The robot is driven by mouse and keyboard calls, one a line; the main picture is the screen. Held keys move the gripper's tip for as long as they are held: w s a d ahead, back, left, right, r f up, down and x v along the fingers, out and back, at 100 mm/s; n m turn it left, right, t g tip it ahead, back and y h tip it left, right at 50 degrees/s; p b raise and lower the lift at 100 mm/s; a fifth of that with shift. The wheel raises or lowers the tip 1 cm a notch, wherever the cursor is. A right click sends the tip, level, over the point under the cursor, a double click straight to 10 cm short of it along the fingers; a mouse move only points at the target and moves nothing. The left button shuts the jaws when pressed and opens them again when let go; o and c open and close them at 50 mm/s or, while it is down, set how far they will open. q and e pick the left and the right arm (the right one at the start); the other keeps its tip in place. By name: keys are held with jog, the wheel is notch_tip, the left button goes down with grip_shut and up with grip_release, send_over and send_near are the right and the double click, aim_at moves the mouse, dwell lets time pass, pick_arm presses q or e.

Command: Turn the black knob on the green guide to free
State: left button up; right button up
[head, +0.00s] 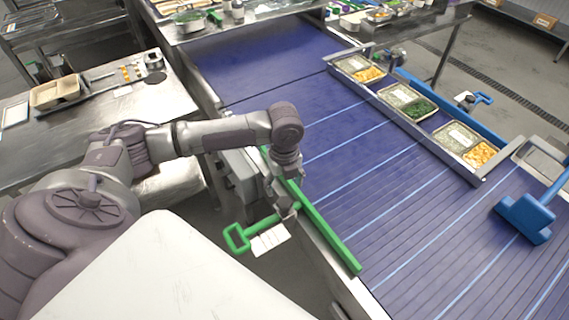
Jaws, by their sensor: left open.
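The green guide (325,232) is a long green bar along the near left edge of the blue conveyor. A green loop handle (237,238) sticks out to its left, with a white tag (271,238) beside it. My left gripper (288,212) points down over the guide's mount, close to where the handle's rod meets the bar. It is open. I cannot make out the black knob; my gripper and wrist cover that area. I cannot tell whether the fingers touch anything. My right gripper is not in view.
The blue conveyor (310,125) runs diagonally past the guide. Food trays (405,100) stand in a metal rail across it, beside a blue guide bar (450,105). A blue paddle-shaped piece (527,217) is at the right. A steel table (105,115) stands at the left.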

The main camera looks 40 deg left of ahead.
aim_at(284, 201)
pick_arm(q)
notch_tip(284, 201, down, 8)
jog(key=shift+r+p, duration=0.25)
jog(key=shift+p, duration=0.45)
jog(key=c, duration=1.1)
jog(key=shift+c, duration=0.2)
